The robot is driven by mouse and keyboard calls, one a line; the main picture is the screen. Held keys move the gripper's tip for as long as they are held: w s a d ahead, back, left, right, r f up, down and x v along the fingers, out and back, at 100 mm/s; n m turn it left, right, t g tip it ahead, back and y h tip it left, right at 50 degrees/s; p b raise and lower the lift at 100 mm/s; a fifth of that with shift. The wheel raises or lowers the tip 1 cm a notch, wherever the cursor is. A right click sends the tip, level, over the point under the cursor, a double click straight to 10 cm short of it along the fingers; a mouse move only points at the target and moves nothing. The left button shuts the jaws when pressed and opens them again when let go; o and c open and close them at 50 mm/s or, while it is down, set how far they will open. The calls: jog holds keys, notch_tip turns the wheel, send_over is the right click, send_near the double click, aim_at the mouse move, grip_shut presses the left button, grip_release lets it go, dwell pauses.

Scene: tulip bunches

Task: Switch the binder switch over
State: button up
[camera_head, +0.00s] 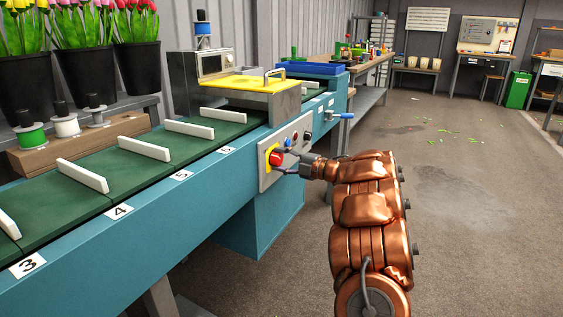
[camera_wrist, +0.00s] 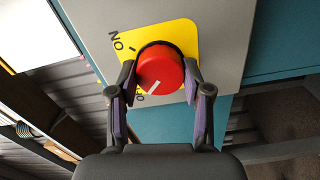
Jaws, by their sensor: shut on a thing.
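The binder switch is a round red knob (camera_wrist: 163,66) on a yellow plate (camera_wrist: 183,32). The plate has an ON label at the upper left and another label at the lower left, partly hidden by a finger. The knob's white mark points to the lower left, towards the partly hidden label. In the head view the red knob (camera_head: 276,159) sits on the grey control panel (camera_head: 265,182) on the side of the teal conveyor. My gripper (camera_wrist: 159,72) is shut on the knob, with one finger on each side; it also shows in the head view (camera_head: 281,160).
Other controls (camera_head: 307,136) lie further right on the panel, and a blue-handled lever (camera_head: 343,115) sticks out beyond them. The green conveyor belt (camera_head: 135,170) with white dividers runs above. A yellow-topped machine (camera_head: 243,86) stands over it. The floor at the right is open.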

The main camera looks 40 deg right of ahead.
jog(key=o, duration=1.2)
jog(key=shift+c, duration=0.2)
jog(key=v, duration=1.2)
jog(key=shift+r, duration=0.1)
